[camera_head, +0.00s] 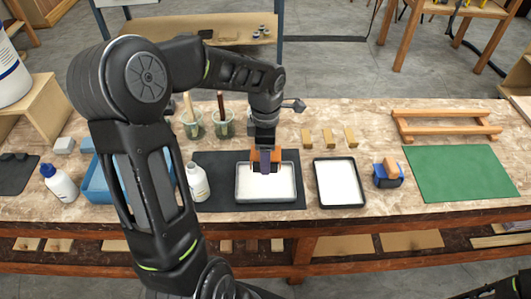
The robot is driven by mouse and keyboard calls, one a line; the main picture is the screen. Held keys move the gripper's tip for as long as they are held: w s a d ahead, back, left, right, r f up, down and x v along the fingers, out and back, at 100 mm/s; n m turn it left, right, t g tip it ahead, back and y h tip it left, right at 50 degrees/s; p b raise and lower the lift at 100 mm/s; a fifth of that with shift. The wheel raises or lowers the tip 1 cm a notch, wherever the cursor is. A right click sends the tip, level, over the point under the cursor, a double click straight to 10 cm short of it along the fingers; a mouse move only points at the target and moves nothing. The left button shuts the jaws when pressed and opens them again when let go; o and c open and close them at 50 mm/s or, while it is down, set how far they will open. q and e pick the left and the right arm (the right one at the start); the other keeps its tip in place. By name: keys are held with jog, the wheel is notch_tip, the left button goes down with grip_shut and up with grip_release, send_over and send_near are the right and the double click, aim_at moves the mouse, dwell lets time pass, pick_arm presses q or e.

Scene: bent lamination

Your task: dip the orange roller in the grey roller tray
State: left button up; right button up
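The grey roller tray (238,194) lies on a dark mat near the middle of the table, with white liquid in it. My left gripper (265,163) points down over the tray's far half. It appears shut on the orange roller (252,155), whose orange parts show on both sides of the fingers. The gripper and arm hide much of the roller. I cannot tell whether the roller touches the liquid. My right gripper is not in view.
A black-rimmed tray (318,183) with a white surface and a blue roller (387,182) stand to the right. A white bottle (197,183) and a blue bin (97,185) are left. Wooden blocks (329,137) and cups (222,125) stand behind. A green mat (462,172) lies far right.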

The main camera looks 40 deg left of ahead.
pick_arm(q)
notch_tip(320, 180, down, 4)
jog(key=b, duration=0.2)
jog(key=shift+f+b, duration=0.25)
jog(key=shift+b, duration=0.05)
jog(key=shift+f+b, duration=0.65)
jog(key=shift+f, duration=0.1)
jog(key=shift+s, duration=0.15)
jog(key=shift+s+d+f, duration=0.1)
jog(key=shift+s+f, duration=0.1)
jog(key=shift+f, duration=0.05)
jog(key=shift+r, duration=0.15)
jog(key=shift+w+r+p, duration=0.2)
jog(key=shift+r+p, duration=0.15)
jog(key=shift+r, duration=0.2)
jog(key=shift+w+r+p, duration=0.1)
jog(key=shift+r+p, duration=1.25)
jog(key=shift+r, duration=1.25)
